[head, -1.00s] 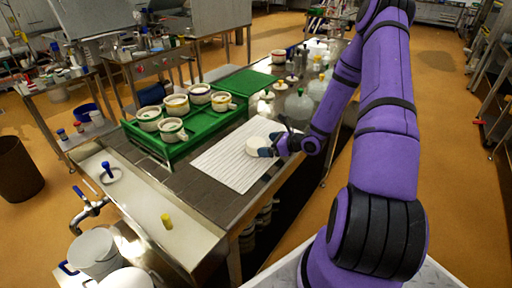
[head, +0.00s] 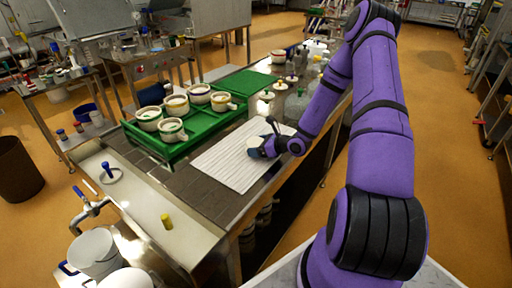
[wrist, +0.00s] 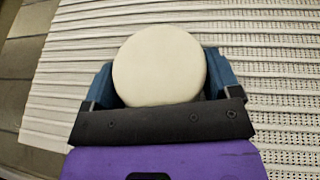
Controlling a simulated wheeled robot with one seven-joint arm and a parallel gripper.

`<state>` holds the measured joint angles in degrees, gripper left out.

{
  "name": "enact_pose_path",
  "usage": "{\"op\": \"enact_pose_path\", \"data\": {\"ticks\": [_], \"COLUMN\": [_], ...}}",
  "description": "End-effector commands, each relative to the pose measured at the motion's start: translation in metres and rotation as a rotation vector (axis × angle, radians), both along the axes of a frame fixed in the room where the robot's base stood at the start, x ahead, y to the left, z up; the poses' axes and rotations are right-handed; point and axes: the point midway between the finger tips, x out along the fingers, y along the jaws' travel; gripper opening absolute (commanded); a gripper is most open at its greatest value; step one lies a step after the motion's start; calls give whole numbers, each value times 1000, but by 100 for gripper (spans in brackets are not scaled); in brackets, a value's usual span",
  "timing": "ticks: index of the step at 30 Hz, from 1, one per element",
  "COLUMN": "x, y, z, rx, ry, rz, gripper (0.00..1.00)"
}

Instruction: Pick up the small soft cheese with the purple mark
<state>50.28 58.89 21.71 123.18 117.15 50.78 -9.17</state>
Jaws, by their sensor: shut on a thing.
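A small round white cheese (head: 256,142) is between the fingers of my gripper (head: 260,150), over the white slatted mat (head: 225,165). The wrist view shows the cheese (wrist: 160,62) from above as a plain pale disc, with a blue finger of my gripper (wrist: 160,82) pressed on each side. No purple mark shows on its visible face; its underside and part of its rim are hidden. The slats look small behind it, so it appears held above the mat.
A green tray (head: 160,150) with several white moulds with coloured bands stands left of the mat. A green board (head: 240,84) lies behind. Several lidded pieces (head: 267,96) and clear bottles stand along the counter's far right. The mat around the cheese is clear.

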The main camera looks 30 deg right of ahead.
Motion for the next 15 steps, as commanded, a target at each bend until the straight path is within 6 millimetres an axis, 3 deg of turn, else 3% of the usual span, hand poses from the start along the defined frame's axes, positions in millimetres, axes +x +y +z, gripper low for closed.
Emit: {"op": "enact_pose_path", "data": {"ticks": [8,15], "x": [0,1], "y": [0,0], "z": [5,26], "rx": [0,-2], "ry": [-1,-2], "rz": [0,1], "gripper": [68,68]}}
